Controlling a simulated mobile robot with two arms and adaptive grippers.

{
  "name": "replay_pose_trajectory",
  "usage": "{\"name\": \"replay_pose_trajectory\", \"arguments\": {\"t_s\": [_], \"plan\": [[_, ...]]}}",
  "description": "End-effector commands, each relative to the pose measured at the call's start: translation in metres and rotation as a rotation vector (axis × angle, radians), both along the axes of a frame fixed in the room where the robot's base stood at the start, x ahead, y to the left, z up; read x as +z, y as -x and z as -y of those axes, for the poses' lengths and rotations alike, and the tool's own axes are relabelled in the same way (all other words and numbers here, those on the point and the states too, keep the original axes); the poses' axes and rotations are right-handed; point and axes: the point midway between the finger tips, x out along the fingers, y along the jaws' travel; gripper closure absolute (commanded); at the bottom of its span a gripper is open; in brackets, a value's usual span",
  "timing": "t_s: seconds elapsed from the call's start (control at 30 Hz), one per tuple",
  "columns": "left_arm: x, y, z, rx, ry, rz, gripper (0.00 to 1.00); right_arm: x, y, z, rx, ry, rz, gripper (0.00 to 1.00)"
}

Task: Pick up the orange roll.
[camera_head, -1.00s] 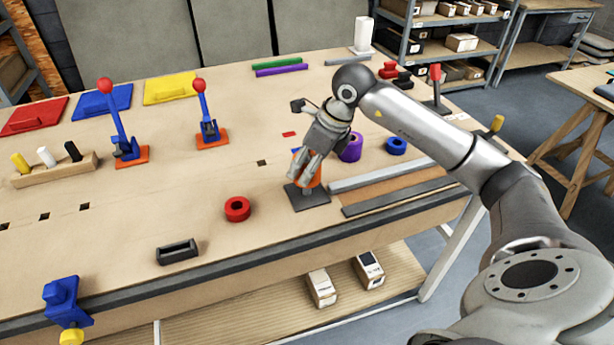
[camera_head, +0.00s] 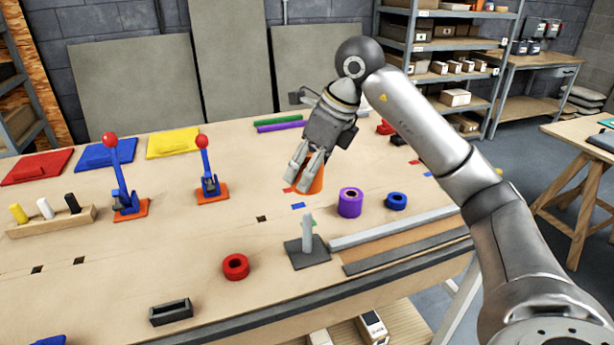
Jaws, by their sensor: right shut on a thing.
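The orange roll (camera_head: 314,183) is between the fingers of my right gripper (camera_head: 305,174), which is shut on it. The roll appears raised above the workbench, and the fingers cover part of it. A grey stand with an upright post (camera_head: 307,250) is bare, below and in front of the roll. My left gripper is not in view.
A purple roll (camera_head: 350,203) and a blue roll (camera_head: 396,201) stand to the right on the workbench (camera_head: 200,243). A red roll (camera_head: 236,267) and a dark tray (camera_head: 171,312) lie nearer the front. Blue levers with red knobs (camera_head: 203,168) stand at left.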

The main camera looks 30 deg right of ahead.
Motion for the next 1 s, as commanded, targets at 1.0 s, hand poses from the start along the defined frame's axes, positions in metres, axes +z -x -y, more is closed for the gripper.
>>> {"name": "replay_pose_trajectory", "arguments": {"t_s": [1.0], "plan": [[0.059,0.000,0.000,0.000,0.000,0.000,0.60,0.067,0.000,0.000,0.000,-0.001,0.001,0.74]]}}
